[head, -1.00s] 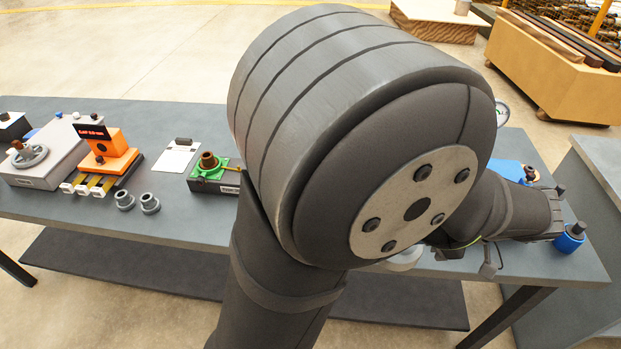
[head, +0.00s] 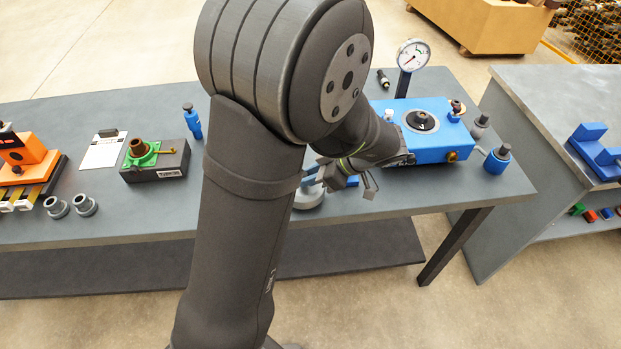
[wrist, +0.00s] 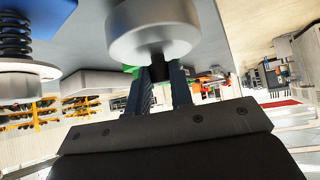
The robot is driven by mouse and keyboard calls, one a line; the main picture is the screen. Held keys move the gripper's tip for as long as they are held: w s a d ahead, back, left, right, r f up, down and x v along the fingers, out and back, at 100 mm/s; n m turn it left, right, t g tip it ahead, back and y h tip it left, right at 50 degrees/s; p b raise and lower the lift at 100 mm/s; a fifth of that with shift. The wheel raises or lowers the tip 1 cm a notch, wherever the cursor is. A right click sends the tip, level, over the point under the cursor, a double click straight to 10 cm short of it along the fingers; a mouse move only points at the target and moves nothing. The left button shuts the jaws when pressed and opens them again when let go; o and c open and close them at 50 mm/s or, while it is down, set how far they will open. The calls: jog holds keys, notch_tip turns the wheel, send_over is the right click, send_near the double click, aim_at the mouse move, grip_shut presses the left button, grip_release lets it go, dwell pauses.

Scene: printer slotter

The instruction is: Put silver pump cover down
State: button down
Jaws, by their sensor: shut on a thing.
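The silver pump cover (head: 308,198) is a round metal piece near the front edge of the table (head: 240,222). My gripper (head: 330,178) is above it, partly hidden behind my arm. In the wrist view, the two dark fingers of my gripper (wrist: 162,85) are shut on the short dark stem of the silver cover (wrist: 155,30). I cannot tell whether the cover touches the table. The blue pump body (head: 425,115), with a dark round centre on top, stands to the right of my gripper.
A gauge (head: 411,55) stands behind the blue body; a blue bottle-like part (head: 496,159) is at its right. A green-topped block (head: 155,158), a small blue cylinder (head: 192,121) and two grey rings (head: 70,206) are to the left. A side bench (head: 535,110) stands right.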

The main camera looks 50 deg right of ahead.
jog(key=shift+f, duration=0.75)
jog(key=shift+f, duration=0.1)
jog(key=c, duration=1.3)
grip_release()
jog(key=v, duration=1.2)
